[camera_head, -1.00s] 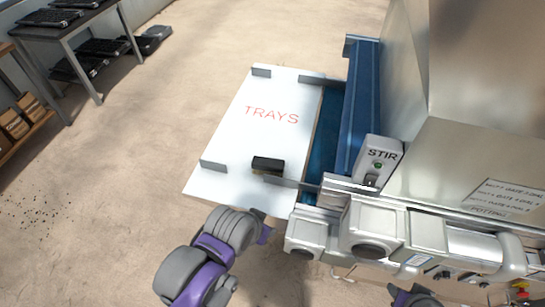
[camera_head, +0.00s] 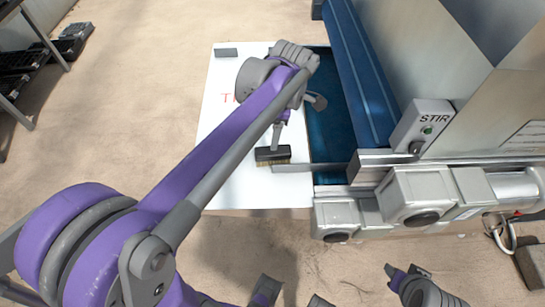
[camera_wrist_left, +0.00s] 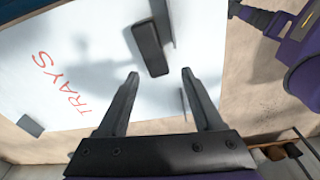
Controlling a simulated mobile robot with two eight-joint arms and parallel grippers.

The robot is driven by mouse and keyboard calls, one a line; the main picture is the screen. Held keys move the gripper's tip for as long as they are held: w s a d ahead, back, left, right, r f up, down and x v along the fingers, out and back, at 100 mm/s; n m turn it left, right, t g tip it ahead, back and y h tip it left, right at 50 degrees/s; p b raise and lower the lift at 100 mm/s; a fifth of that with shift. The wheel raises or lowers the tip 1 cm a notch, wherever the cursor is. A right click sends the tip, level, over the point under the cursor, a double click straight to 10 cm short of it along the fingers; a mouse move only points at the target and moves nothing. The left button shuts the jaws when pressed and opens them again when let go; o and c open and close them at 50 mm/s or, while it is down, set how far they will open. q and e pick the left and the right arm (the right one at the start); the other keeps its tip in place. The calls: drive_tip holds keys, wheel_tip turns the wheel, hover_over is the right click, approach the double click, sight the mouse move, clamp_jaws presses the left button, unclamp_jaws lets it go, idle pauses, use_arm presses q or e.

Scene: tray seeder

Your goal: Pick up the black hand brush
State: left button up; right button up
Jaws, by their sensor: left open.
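The black hand brush (camera_head: 272,153) lies on the white board marked TRAYS (camera_head: 225,185), near its front edge, with pale bristles showing. In the left wrist view the brush (camera_wrist_left: 150,47) is a dark block ahead of my left gripper (camera_wrist_left: 160,74), whose two fingers are spread and empty. The brush lies beyond the fingertips, roughly in line with the gap between them. In the head view my left arm reaches over the board and hides part of the lettering. A part of my right arm shows at the bottom of the head view; its fingers are not clear.
Low grey brackets (camera_head: 227,52) stand on the board, and one (camera_head: 300,168) is close beside the brush. A blue trough (camera_head: 362,70) and the grey STIR switch box (camera_head: 422,122) stand to the right. Shelving with black trays (camera_head: 68,45) is far left.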

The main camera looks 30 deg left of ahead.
use_arm(q)
drive_tip(key=f, duration=0.2)
drive_tip(key=f+n, duration=0.1)
drive_tip(key=w+a+f+n, duration=0.1)
drive_tip(key=f, duration=0.1)
drive_tip(key=shift+w+f+g+b, duration=0.1)
drive_tip(key=shift+f+g+b, duration=0.2)
drive_tip(key=shift+b, duration=0.1)
drive_tip(key=shift+a+f, duration=0.2)
drive_tip(key=shift+f, duration=2.5)
clamp_jaws()
wheel_tip(320, 180, up, 10)
drive_tip(key=shift+r+p, duration=0.1)
drive_tip(key=shift+p, duration=0.2)
